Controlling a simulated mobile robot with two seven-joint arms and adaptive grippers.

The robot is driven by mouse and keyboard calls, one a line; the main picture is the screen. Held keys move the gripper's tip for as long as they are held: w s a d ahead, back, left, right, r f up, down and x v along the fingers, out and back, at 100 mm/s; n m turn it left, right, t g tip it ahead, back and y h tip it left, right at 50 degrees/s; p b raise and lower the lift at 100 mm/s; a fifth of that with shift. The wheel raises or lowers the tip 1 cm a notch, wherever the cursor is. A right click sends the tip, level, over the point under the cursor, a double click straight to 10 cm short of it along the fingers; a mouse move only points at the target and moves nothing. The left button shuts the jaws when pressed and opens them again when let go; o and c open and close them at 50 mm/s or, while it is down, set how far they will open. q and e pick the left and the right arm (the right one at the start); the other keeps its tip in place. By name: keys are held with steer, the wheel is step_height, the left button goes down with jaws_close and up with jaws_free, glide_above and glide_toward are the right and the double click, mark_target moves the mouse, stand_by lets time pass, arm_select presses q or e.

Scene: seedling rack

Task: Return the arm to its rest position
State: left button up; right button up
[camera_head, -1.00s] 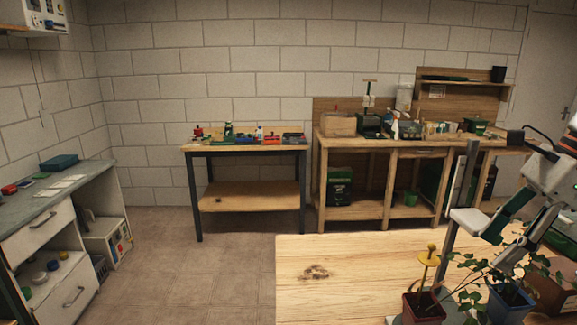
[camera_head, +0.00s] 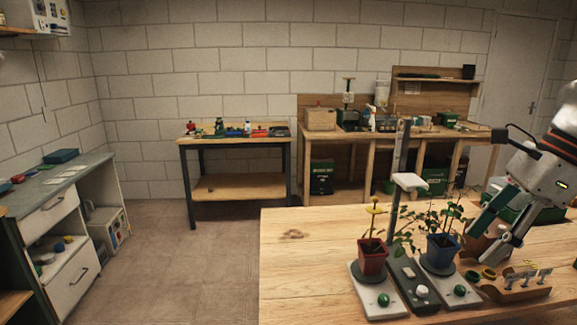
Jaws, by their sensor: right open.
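My right gripper (camera_head: 484,246) comes in from the right edge, tilted down and open. Its fingers are just right of the blue pot (camera_head: 442,252), above the wooden table (camera_head: 310,265); nothing shows clearly held. A brown object behind the fingers is partly hidden by them. The blue pot holds a leafy seedling (camera_head: 440,222) and stands upright on a white base. A red pot (camera_head: 372,258) with a plant and a yellow-topped stake (camera_head: 376,210) stands to its left on another white base (camera_head: 378,298). My left gripper is not in view.
A grey device (camera_head: 412,284) with a tall post (camera_head: 397,165) stands between the pots. A wooden holder (camera_head: 515,290) with small metal parts lies below my gripper. The table's left part is clear. Workbenches (camera_head: 235,142) stand along the back wall.

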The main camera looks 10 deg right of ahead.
steer(key=w+a+f+m+t+y, duration=0.1)
steer(key=w+a+f+m+y, duration=0.25)
steer(key=a, duration=0.65)
steer(key=a+f+m+t+y, duration=0.1)
steer(key=a+f+m+y, duration=0.25)
steer(key=a+y, duration=0.5)
steer(key=w+a+f+m+t+y, duration=0.1)
steer(key=a+f+m+y, duration=0.25)
steer(key=a, duration=0.75)
steer(key=w+d+f+m+t+h, duration=0.1)
steer(key=d+f+m+t+h, duration=0.2)
steer(key=f+m+t+h, duration=0.55)
steer(key=w+d+f+m+t+h, duration=0.2)
steer(key=f+m+t+h, duration=0.1)
steer(key=f+m, duration=1)
steer(key=s+d+f+m+g+h, duration=0.2)
steer(key=s+f+m+g+h, duration=0.3)
steer(key=s+f+m, duration=0.7)
steer(key=s+f+g, duration=0.1)
steer(key=s+f, duration=0.2)
steer(key=f, duration=0.4)
steer(key=shift+s, duration=0.4)
steer(key=shift+f, duration=0.1)
